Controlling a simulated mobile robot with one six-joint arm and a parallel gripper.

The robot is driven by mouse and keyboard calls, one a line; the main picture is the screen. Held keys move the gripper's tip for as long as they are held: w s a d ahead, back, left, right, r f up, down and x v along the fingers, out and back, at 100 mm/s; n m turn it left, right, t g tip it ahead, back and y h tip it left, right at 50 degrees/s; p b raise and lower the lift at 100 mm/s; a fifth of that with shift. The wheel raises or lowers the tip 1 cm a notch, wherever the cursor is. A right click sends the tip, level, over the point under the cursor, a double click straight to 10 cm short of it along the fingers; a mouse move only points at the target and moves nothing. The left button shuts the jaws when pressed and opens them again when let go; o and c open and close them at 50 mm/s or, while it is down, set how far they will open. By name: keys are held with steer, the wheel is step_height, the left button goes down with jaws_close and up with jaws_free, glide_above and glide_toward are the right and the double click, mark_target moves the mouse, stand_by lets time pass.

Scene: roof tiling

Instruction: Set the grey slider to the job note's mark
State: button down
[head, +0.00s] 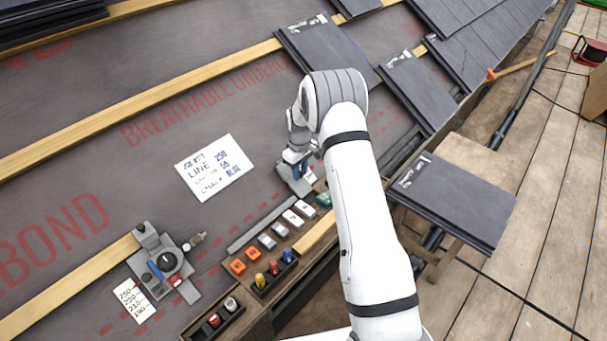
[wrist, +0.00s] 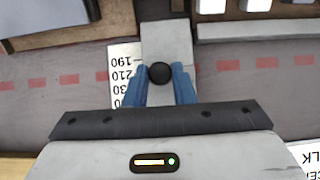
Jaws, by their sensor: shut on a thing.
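The grey slider (wrist: 168,38) is a flat bar with a black knob (wrist: 159,73). My gripper (wrist: 162,82) has its blue fingers closed on the knob. A white scale (wrist: 124,58) lies beside the slider, upside down in the wrist view, with 190 and 210 readable and lower figures partly hidden by my gripper. The knob is about level with 210; the slider's reading edge cannot be told. In the head view my gripper (head: 299,170) hides most of the slider. The job note (head: 213,167) lists LINE, a second line and CHALK BLUE; the LINE figure looks like 230 or 250, blurred.
A second grey device (head: 163,266) with a red-and-black dial and a scale card (head: 134,301) sits lower left. A rack of coloured blocks (head: 267,241) and a tray of chalk bottles (head: 275,275) lie near the eave. Slates (head: 455,200) are stacked at right. Membrane left of the note is clear.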

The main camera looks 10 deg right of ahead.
steer(key=shift+w+a+r, duration=0.4)
steer(key=shift+w+r, duration=0.15)
steer(key=shift+w, duration=0.1)
steer(key=shift+w+a+r, duration=0.4)
steer(key=shift+w+r, duration=0.15)
steer(key=shift+w, duration=0.05)
steer(key=shift+w+a+r, duration=0.1)
steer(key=shift+a, duration=0.2)
steer(key=c, duration=1.5)
jaws_free()
steer(key=o, duration=0.3)
steer(key=shift+d, duration=0.1)
step_height(320, 180, up, 8)
steer(key=p, duration=0.1)
steer(key=shift+f, duration=0.2)
